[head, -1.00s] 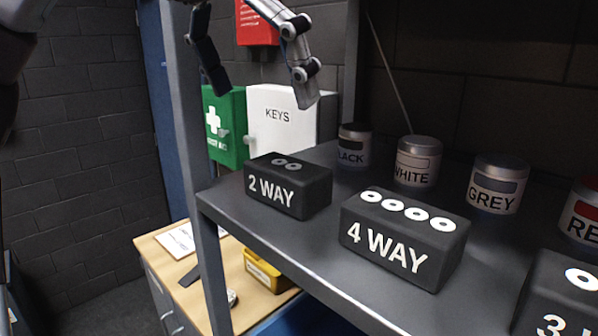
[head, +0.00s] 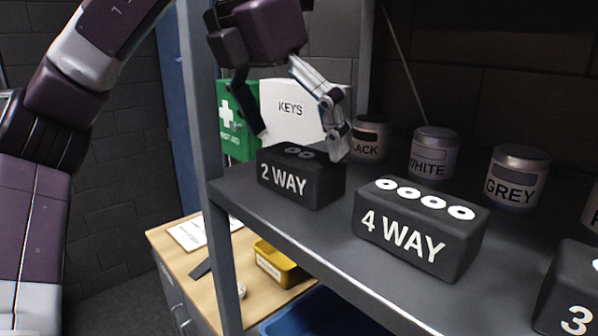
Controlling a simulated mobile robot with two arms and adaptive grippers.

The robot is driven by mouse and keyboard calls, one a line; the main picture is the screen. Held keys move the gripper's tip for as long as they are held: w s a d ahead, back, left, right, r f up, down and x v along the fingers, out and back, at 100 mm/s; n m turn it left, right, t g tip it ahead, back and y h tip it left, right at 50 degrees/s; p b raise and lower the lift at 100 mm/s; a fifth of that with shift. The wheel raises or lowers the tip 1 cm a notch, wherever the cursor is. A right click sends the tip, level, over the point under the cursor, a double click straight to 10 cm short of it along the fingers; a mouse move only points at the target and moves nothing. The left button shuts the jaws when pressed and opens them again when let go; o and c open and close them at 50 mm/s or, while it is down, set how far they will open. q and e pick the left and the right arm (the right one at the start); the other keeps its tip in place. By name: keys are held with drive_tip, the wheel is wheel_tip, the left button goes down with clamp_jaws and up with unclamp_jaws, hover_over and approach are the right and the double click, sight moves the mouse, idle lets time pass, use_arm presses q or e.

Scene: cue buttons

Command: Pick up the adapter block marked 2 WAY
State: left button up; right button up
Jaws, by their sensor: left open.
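The adapter block marked 2 WAY (head: 298,183) is a dark block with white lettering and two rings on top. It stands at the left end of the grey metal shelf (head: 345,232) in the head view. My left gripper (head: 298,146) is open, with its fingers pointing down. One finger appears at the block's left top edge and the other at its right top edge, partly covering the top. I cannot tell whether they touch it. My right gripper is not in view.
The 4 WAY block (head: 419,228) stands just right of the 2 WAY block. Another block (head: 572,295) is at the right edge. Several tins, including WHITE (head: 434,153) and GREY (head: 516,178), stand behind. A shelf upright (head: 209,150) is close on the left.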

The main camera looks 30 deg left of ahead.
sight(299, 154)
use_arm(q)
drive_tip(key=x, duration=0.3)
drive_tip(key=shift+w, duration=0.2)
drive_tip(key=shift+s, duration=0.1)
drive_tip(key=shift+c, duration=1)
drive_tip(key=c, duration=1)
drive_tip(key=shift+c, duration=0.6)
drive_tip(key=shift+r, duration=0.15)
